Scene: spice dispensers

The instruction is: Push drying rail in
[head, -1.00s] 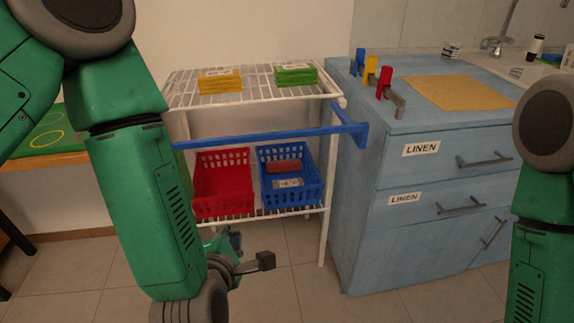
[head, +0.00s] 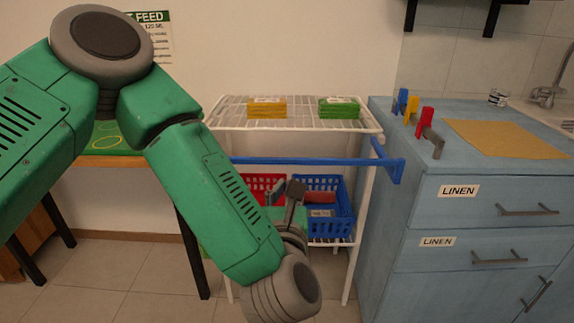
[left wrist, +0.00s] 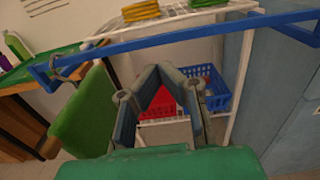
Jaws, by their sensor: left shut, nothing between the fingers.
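The blue drying rail (head: 300,160) runs across the front of a white wire rack (head: 225,112). Its side arm at the right shows that it stands out toward me. In the left wrist view the rail (left wrist: 190,35) crosses the upper picture, beyond the fingertips. My left gripper (head: 287,190) points up, just below the rail's middle in the head view, with a gap between them in the picture. It also shows in the left wrist view (left wrist: 158,70), its fingertips together and empty. My right gripper is out of view.
A red basket (head: 258,180) and a blue basket (head: 335,227) sit on the lower shelf. Yellow cloths (head: 266,108) and green cloths (head: 339,108) lie on top. A blue cabinet (head: 420,260) stands close at the right. A green-topped table is at the left.

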